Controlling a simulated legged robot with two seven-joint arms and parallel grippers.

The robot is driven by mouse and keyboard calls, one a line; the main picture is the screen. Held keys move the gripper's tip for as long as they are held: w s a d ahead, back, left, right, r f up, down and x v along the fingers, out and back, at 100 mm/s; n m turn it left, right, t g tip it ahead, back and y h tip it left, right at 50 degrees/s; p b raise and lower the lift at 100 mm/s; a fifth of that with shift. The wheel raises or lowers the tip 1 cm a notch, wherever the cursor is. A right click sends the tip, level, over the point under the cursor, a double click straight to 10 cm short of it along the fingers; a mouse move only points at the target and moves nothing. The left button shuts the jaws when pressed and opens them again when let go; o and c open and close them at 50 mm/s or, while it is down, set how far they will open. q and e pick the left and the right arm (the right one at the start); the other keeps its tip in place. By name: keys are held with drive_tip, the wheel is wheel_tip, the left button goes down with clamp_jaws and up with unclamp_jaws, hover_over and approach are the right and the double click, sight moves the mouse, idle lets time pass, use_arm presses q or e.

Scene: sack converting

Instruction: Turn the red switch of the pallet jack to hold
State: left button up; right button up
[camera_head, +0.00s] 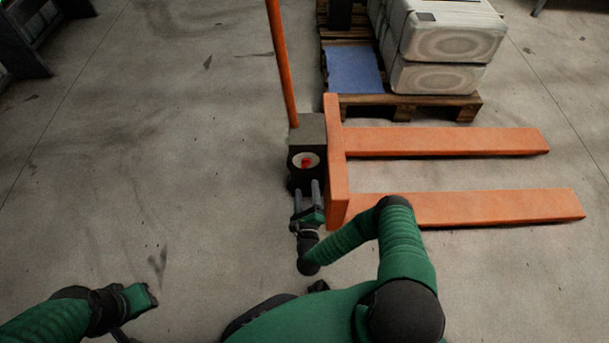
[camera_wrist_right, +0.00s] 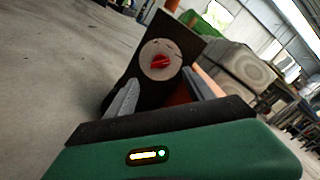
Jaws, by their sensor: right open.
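The pallet jack's red switch (camera_head: 308,162) sits on a pale round dial (camera_head: 298,158) on the dark box (camera_head: 308,130) at the base of the orange handle. My right gripper (camera_head: 314,184) is just in front of the box, its two fingers pointing at the dial, open and empty. In the right wrist view the red switch (camera_wrist_right: 161,62) shows on the dial beyond and between the fingers (camera_wrist_right: 160,95), apart from them. Lettering on the dial is too small to read. My left arm (camera_head: 115,305) is at the lower left; its gripper fingers are not clearly shown.
The orange forks (camera_head: 450,141) extend right from the jack's upright plate (camera_head: 336,165), beside my right gripper. A wooden pallet (camera_head: 405,100) with wrapped sacks (camera_head: 452,40) and a blue sheet (camera_head: 354,70) stands behind. The floor to the left is clear.

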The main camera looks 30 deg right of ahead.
drive_tip(key=b+x, duration=0.3)
drive_tip(key=x, duration=0.5)
drive_tip(key=shift+w, duration=0.25)
clamp_jaws()
